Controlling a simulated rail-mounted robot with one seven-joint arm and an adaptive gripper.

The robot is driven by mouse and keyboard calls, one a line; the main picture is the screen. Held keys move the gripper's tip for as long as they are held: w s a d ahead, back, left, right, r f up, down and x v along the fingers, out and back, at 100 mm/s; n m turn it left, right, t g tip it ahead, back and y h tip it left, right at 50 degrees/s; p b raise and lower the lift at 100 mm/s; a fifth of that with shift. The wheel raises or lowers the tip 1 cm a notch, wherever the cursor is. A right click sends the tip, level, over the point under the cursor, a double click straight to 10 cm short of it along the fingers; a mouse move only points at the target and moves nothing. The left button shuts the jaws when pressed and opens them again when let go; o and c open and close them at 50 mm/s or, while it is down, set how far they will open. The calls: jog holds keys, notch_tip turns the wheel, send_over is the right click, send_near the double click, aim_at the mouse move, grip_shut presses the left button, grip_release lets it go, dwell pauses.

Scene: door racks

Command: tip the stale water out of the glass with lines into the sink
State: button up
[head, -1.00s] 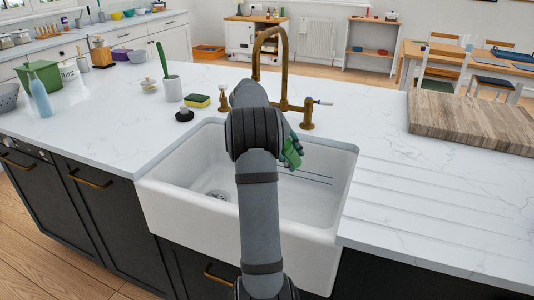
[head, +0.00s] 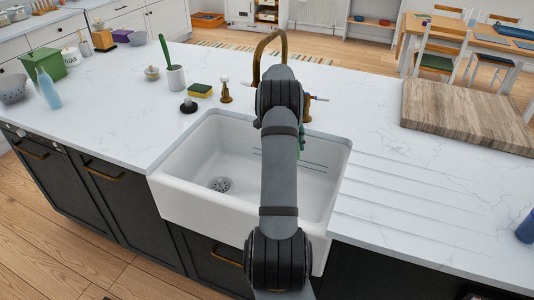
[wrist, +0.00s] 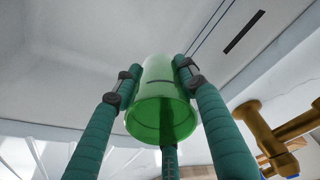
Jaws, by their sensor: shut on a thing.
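My gripper (wrist: 160,66) is shut on a green see-through glass (wrist: 160,115), with a teal finger on each side of it. A short dark mark shows on the glass; I cannot tell whether it is one of its lines. The rim end faces the lower part of the wrist view. No water can be made out in it, and its exact tilt is unclear. In the head view, my arm hides the glass and most of the gripper over the back right of the white sink (head: 205,155). The sink's drain (head: 220,184) is in plain view at the left.
A brass tap (head: 270,38) rises behind the sink and also shows in the wrist view (wrist: 265,125). A sponge (head: 200,90), a brass dispenser (head: 226,92) and a cup with a green brush (head: 175,78) stand at the back left. A wooden board (head: 470,112) lies right.

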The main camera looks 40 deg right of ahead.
jog(key=shift+d+f+y+p, duration=0.25)
jog(key=shift+f+y+p, duration=0.25)
jog(key=shift+f+p, duration=0.55)
jog(key=shift+w+r+p, duration=0.1)
jog(key=shift+r+p, duration=0.1)
jog(key=shift+p, duration=0.55)
jog(key=shift+d+y+p, duration=0.1)
jog(key=shift+y+p, duration=0.3)
jog(key=shift+p, duration=0.75)
jog(key=shift+d+f+y+p, duration=0.2)
jog(key=shift+f+y+p, duration=0.1)
jog(key=shift+p, duration=0.9)
jog(key=shift+f+y+p, duration=0.25)
jog(key=shift+y+p, duration=0.05)
jog(key=shift+p, duration=0.15)
